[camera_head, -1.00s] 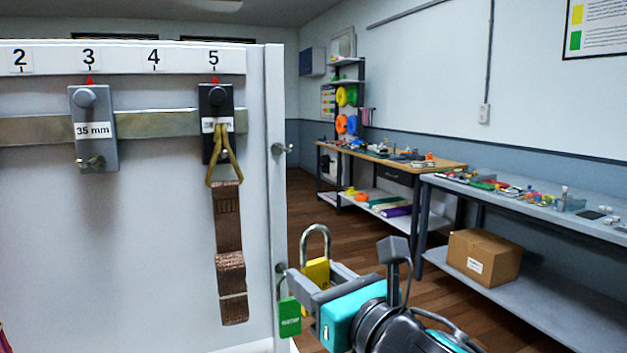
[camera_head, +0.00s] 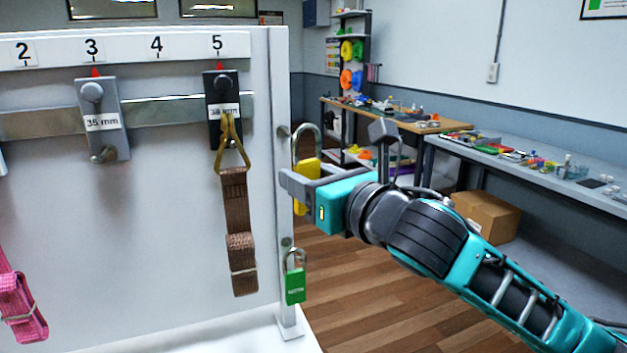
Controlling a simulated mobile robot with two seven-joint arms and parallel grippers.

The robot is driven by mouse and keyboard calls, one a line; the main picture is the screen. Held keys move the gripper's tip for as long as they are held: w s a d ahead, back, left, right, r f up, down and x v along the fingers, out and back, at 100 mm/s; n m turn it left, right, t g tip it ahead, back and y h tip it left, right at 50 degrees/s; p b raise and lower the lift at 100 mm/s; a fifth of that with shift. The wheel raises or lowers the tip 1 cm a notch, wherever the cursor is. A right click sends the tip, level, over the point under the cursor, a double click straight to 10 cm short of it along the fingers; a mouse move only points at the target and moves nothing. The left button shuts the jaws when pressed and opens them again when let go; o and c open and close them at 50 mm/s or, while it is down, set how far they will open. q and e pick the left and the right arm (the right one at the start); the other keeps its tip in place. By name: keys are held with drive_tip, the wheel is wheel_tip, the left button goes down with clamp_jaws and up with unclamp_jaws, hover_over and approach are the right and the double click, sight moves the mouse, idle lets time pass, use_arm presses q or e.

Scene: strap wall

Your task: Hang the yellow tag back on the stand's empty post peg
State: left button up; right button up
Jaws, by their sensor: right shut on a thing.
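The yellow tag (camera_head: 306,172) is padlock-shaped, with a grey shackle on top. My right gripper (camera_head: 298,186) is shut on its yellow body and holds it upright, right beside the stand's post (camera_head: 268,230). The empty upper post peg (camera_head: 283,131) sticks out at the height of the shackle, just left of it. I cannot tell whether the peg tip is inside the loop or only beside it. The gripper hides part of the yellow body. My left gripper is not in view.
A green tag (camera_head: 295,285) hangs from the lower post peg, below my gripper. On the white panel (camera_head: 150,230), a brown strap (camera_head: 237,215) hangs at number 5 and a pink strap (camera_head: 20,305) at lower left.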

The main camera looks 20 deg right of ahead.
drive_tip(key=shift+w+a+f, duration=0.1)
drive_tip(key=shift+w+f, duration=0.2)
drive_tip(key=shift+w, duration=0.9)
drive_tip(key=shift+w+d+f, duration=0.1)
drive_tip(key=shift+w+f, duration=0.2)
drive_tip(key=shift+w, duration=0.85)
drive_tip(key=shift+w+a+f, duration=0.1)
drive_tip(key=shift+w+f, duration=0.2)
drive_tip(key=shift+w, duration=0.9)
drive_tip(key=o, duration=1.4)
drive_tip(key=shift+s+f, duration=0.1)
